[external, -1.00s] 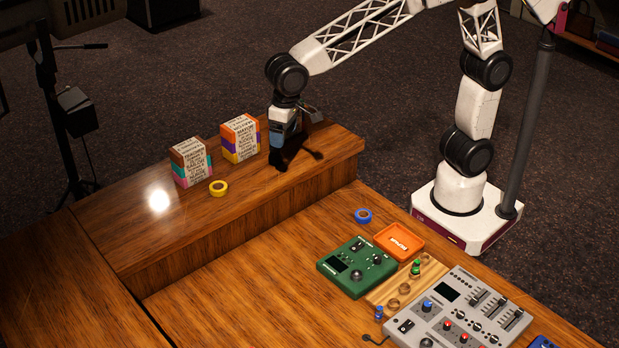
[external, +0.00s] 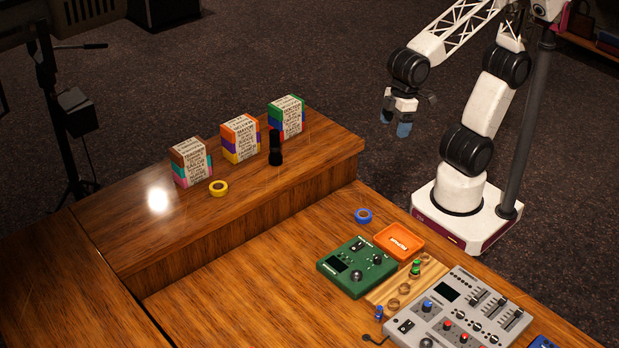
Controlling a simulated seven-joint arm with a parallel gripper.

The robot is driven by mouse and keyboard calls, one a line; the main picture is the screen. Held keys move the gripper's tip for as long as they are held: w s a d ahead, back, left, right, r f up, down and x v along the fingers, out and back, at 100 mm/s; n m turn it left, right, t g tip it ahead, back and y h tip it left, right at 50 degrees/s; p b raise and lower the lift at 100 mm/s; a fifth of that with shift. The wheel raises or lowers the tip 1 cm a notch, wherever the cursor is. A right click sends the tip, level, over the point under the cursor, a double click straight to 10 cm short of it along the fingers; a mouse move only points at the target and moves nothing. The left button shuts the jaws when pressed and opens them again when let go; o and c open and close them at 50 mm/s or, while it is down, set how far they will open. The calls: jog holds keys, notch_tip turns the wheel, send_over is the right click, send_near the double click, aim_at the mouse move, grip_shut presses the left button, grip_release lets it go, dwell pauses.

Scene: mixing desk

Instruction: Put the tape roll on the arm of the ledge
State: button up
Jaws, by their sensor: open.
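A yellow tape roll (external: 218,188) lies flat on the raised wooden ledge (external: 190,222), in front of the leftmost word-covered box. A blue tape roll (external: 364,215) lies flat on the lower desk, behind the orange tray. Another wooden section (external: 50,290) meets the ledge at the left and runs toward the front. My gripper (external: 396,120) is open and empty, with blue fingertips pointing down. It is raised beyond the right end of the ledge, apart from both rolls.
Three word-covered boxes (external: 191,165) (external: 240,140) (external: 287,118) stand on the ledge. A black upright object (external: 275,147) stands beside them. The lower desk holds a green device (external: 356,266), an orange tray (external: 399,242) and a grey mixer (external: 460,310). The left wooden section looks clear.

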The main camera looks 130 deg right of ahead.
jog(key=s+a+f+n, duration=0.2)
jog(key=s+f+n, duration=0.1)
jog(key=s, duration=0.6)
jog(key=shift+s+a+f, duration=0.2)
jog(key=shift+a+f, duration=0.05)
jog(key=shift+f, duration=0.35)
dwell(0.5)
